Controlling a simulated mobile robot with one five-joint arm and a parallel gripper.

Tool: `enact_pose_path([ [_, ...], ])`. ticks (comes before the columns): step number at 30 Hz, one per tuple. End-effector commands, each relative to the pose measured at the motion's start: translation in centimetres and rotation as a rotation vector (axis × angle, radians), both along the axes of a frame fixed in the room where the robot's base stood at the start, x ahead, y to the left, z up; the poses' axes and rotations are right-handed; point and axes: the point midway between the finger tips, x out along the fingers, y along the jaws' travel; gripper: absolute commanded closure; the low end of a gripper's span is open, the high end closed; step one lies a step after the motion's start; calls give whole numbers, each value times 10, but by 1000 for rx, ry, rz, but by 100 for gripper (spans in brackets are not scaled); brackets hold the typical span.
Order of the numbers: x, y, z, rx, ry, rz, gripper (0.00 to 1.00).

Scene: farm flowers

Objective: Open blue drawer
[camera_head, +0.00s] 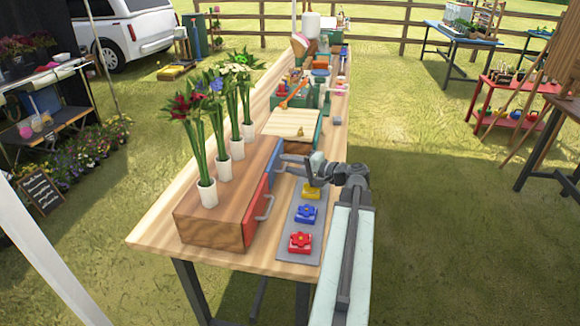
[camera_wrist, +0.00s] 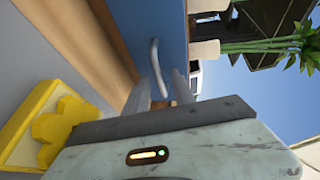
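The blue drawer (camera_head: 272,167) is in the wooden drawer box (camera_head: 206,227), just beyond the red drawer, and looks shut. Its blue front (camera_wrist: 167,22) fills the upper middle of the wrist view. A pale curved handle (camera_wrist: 156,68) stands out from that front. In the wrist view my gripper (camera_wrist: 162,92) is open, with the handle's near end appearing between the two fingers. Whether they touch the handle I cannot tell.
The red drawer (camera_head: 257,208) with its handle is on the near side. Yellow, blue and red flower blocks (camera_head: 306,214) lie on a grey mat below my gripper. White vases (camera_head: 208,193) with flowers stand on the box. A wooden board (camera_head: 291,124) lies beyond.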

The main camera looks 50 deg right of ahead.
Motion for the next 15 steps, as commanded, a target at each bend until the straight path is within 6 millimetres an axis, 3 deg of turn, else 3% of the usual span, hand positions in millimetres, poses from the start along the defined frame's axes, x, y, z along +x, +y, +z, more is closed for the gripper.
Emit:
enact_pose_path([
  [1, 0, 0, 0, 0, 0, 0, 78],
  [3, 0, 0, 0, 0, 0, 0, 98],
  [4, 0, 0, 0, 0, 0, 0, 100],
  [15, -1, 0, 0, 0, 1, 0, 100],
])
